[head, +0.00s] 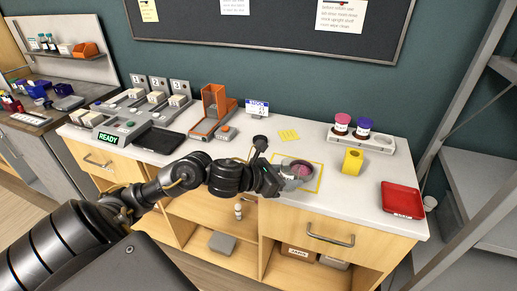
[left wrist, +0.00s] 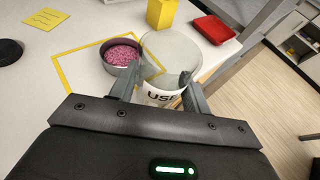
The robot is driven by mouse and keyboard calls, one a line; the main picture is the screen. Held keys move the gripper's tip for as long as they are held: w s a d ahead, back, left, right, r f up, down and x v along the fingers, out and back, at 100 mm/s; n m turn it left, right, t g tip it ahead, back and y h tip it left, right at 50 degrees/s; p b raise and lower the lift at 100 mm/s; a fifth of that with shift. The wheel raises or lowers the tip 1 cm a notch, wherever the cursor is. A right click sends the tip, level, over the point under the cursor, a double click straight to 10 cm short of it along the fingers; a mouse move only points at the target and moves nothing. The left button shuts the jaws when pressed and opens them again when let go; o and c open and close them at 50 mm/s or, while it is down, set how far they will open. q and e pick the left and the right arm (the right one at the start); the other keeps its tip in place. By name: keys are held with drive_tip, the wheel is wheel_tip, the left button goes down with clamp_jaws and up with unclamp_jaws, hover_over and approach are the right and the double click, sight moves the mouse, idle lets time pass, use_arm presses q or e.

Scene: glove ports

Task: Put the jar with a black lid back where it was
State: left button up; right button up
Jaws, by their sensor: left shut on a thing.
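My left gripper (head: 277,180) is shut on a pale round jar, partly hidden in the head view. In the left wrist view the left gripper (left wrist: 158,85) has its fingers on both sides of this jar (left wrist: 172,52), which stands upright with a grey-white top and black letters reading "USE". No black lid shows on it. A black disc, perhaps a lid, lies on the counter (head: 259,141). A white rack (head: 345,140) at the back right holds a pink-lidded jar (head: 342,122) and a dark purple-lidded jar (head: 364,127); its right-hand place is empty. My right gripper is out of view.
A round grey dish of pink granules (left wrist: 123,53) stands close beside the held jar, inside a yellow outline (left wrist: 85,50). A yellow block (head: 352,162) and a red tray (head: 402,199) stand to the right. An orange stand (head: 214,108) is at the back left.

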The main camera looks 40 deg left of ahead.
use_arm(q)
drive_tip(key=w+a+r+n+t+y+p, duration=0.1)
drive_tip(key=w+a+r+n+y+p, duration=0.2)
drive_tip(key=a+r+n+y, duration=0.4)
drive_tip(key=w+a+f+b, duration=0.1)
drive_tip(key=a+f, duration=0.1)
drive_tip(key=a, duration=0.1)
drive_tip(key=w+a+f+m+h+b, duration=0.1)
drive_tip(key=w+a+f+b, duration=0.1)
drive_tip(key=a+f, duration=0.1)
drive_tip(key=w+a+f+m+b, duration=0.1)
drive_tip(key=w+a+f, duration=0.1)
drive_tip(key=a+f, duration=0.1)
drive_tip(key=shift+w+a+h, duration=0.1)
drive_tip(key=shift+a+h, duration=0.2)
drive_tip(key=shift+a, duration=0.3)
drive_tip(key=shift+w+a+f, duration=0.2)
drive_tip(key=shift+a+f, duration=0.25)
drive_tip(key=shift+f, duration=0.15)
wheel_tip(320, 180, down, 3)
drive_tip(key=shift+a+f+p, duration=0.1)
drive_tip(key=shift+p, duration=0.25)
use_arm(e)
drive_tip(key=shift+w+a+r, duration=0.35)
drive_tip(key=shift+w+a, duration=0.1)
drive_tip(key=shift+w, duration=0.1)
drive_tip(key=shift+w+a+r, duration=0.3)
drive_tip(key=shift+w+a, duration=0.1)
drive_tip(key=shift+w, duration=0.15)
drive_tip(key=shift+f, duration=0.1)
